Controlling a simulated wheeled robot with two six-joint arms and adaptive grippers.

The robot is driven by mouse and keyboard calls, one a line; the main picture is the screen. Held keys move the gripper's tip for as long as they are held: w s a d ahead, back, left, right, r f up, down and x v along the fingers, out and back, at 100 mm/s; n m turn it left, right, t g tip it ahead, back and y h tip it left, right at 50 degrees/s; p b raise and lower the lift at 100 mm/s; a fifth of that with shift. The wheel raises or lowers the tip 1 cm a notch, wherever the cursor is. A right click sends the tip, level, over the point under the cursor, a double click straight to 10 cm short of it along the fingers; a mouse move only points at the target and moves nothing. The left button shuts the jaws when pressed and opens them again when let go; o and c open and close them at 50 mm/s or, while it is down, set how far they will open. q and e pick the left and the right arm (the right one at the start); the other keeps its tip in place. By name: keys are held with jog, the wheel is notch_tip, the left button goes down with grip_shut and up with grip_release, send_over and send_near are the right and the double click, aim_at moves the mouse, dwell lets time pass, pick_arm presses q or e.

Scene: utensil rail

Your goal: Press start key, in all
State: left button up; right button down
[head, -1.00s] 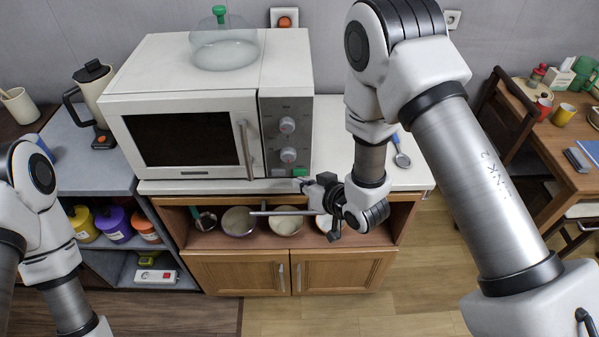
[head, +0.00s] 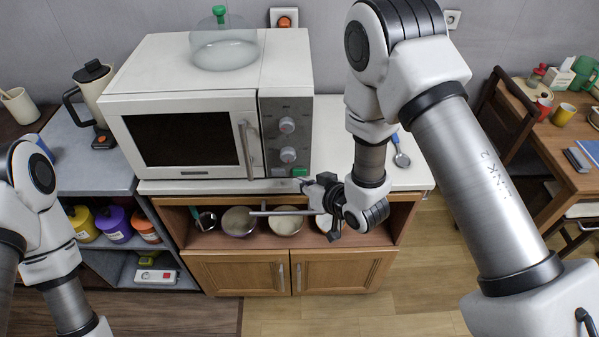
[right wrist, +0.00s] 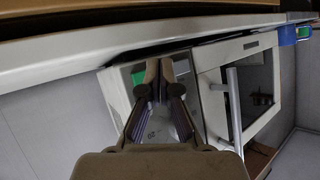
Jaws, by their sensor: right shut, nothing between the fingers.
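The white microwave (head: 180,100) stands on the counter with its door shut. Its grey control panel (head: 273,120) carries two round knobs, the upper knob (head: 287,125) and the lower knob (head: 288,155). The green start key (head: 300,172) is at the panel's bottom right and also shows in the right wrist view (right wrist: 138,77), left of my fingertips. My right gripper (head: 303,183) is shut and empty, just below and in front of the key. The wrist view shows its fingertips (right wrist: 158,68) together; contact with the key cannot be made out. My left gripper is out of view.
A glass dome (head: 223,52) with a green knob sits on the microwave. The door handle (head: 245,150) stands out left of the panel. A spoon (head: 401,152) lies on the counter at right. Bowls (head: 238,221) fill the open shelf below.

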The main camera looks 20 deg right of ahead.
jog(key=shift+w+d, duration=0.15)
jog(key=shift+w, duration=0.25)
